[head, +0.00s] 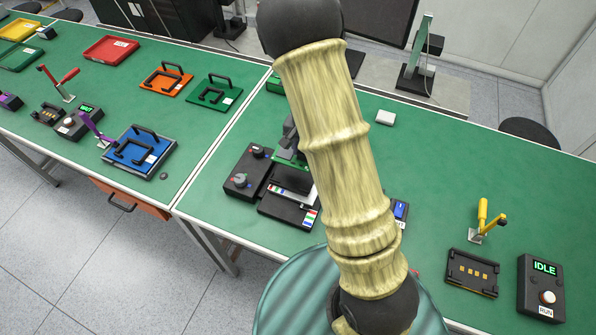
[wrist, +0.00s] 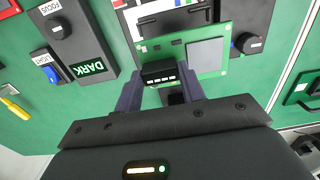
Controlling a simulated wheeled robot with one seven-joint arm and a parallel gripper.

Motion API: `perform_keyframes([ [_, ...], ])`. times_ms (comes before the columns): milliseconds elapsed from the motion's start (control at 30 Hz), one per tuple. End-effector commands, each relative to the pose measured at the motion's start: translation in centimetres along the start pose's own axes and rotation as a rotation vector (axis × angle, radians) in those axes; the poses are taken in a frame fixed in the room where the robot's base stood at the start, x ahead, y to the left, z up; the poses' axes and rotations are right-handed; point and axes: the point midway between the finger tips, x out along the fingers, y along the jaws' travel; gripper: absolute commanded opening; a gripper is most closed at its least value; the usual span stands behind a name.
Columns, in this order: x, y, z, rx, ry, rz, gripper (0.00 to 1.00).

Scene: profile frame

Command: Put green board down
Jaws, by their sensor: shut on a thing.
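The green board (wrist: 210,42) is in my gripper (wrist: 161,88) in the wrist view. It has a grey square patch and small dark parts. The two dark fingers are shut on a black block at the board's near edge. Past the board lies a black fixture with a white and coloured strip, also seen in the head view (head: 287,214). In the head view a small part of the board (head: 289,157) shows above this fixture, beside my arm. My arm hides most of the gripper there. I cannot tell whether the board touches the fixture.
A black box with a knob (head: 246,172) stands left of the fixture. A box reading DARK (wrist: 80,42) is close by on the other side. An IDLE box (head: 541,288) and a black cradle (head: 472,272) are at the right. Trays stand on the left table.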

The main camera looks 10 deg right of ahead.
Motion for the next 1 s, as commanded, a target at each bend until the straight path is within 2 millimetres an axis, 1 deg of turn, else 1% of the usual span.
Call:
perform_keyframes([
  [200, 3.5, 0.1, 0.1, 0.003, -0.005, 0.004, 0.14],
  [300, 4.7, 0.1, 0.0, 0.002, -0.003, 0.002, 0.14],
  [400, 5.0, 0.0, 0.0, 0.001, -0.002, 0.0, 0.14],
  [667, 5.2, 0.0, 0.0, 0.001, -0.002, 0.001, 0.14],
  [767, 5.9, 0.1, 0.0, 0.001, -0.003, 0.002, 0.14],
  [900, 7.8, 0.2, 0.1, 0.002, -0.005, 0.004, 0.14],
  [1000, 8.8, 0.1, 0.1, 0.002, -0.004, 0.002, 0.14],
])
